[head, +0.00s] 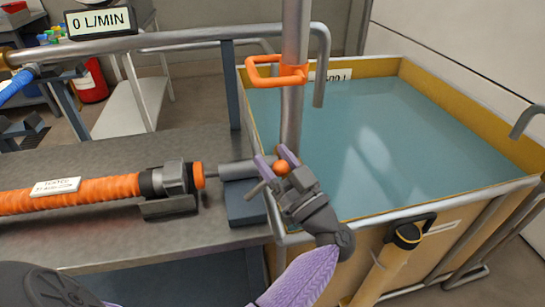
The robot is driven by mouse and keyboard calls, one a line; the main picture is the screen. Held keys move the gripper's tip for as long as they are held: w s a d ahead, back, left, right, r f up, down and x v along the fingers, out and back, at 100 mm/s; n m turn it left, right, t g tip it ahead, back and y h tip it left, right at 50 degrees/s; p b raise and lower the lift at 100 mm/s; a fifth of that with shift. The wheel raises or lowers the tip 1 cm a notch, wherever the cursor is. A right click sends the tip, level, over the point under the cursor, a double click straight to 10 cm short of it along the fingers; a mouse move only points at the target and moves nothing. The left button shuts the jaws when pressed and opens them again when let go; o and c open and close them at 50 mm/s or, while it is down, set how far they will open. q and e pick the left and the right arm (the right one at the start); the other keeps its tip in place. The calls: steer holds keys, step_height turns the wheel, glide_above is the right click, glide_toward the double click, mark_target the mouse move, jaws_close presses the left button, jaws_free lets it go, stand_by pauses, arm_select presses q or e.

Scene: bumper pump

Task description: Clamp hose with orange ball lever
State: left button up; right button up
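The orange ball (282,168) of the lever is beside the upright pipe at the tank's near left corner. My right gripper is not in view.
The yellow-rimmed water tank (455,117) fills the right. An orange handle (277,72) crosses the upright pipe (293,115). The metal bench (150,240) has bare room in front of the hose.

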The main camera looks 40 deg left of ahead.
arm_select(q)
jaws_close()
stand_by(1.2)
